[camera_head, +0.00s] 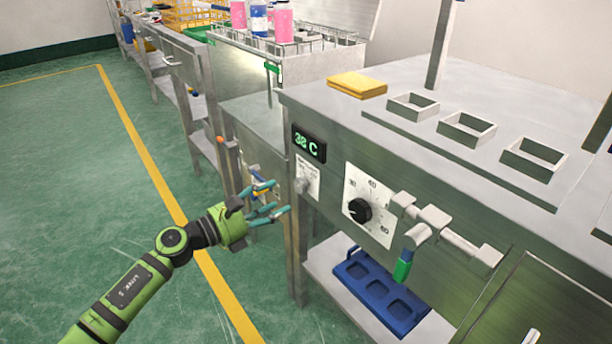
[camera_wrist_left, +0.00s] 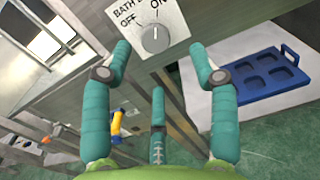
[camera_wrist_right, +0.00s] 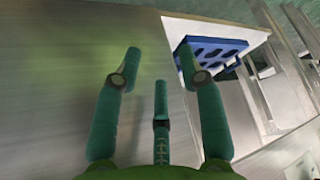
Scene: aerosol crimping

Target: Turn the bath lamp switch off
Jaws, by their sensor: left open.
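The bath lamp switch (camera_head: 302,186) is a grey rotary knob on a white label at the left end of the steel bench front. In the left wrist view the knob (camera_wrist_left: 155,38) sits under the words OFF and ON. Its pale mark points roughly upward; I cannot tell exactly which word it meets. My left gripper (camera_head: 270,199) is open and empty, just left of the switch and apart from it. In the left wrist view its fingertips (camera_wrist_left: 158,60) spread either side of the knob. My right gripper (camera_wrist_right: 166,72) is open and empty, facing steel panelling.
A temperature dial (camera_head: 360,210) and a green-handled valve (camera_head: 404,266) are right of the switch, with a 38 C display (camera_head: 309,144) above. A blue tray (camera_head: 352,268) lies on the lower shelf. A yellow cloth (camera_head: 357,85) lies on top. Green floor is clear at left.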

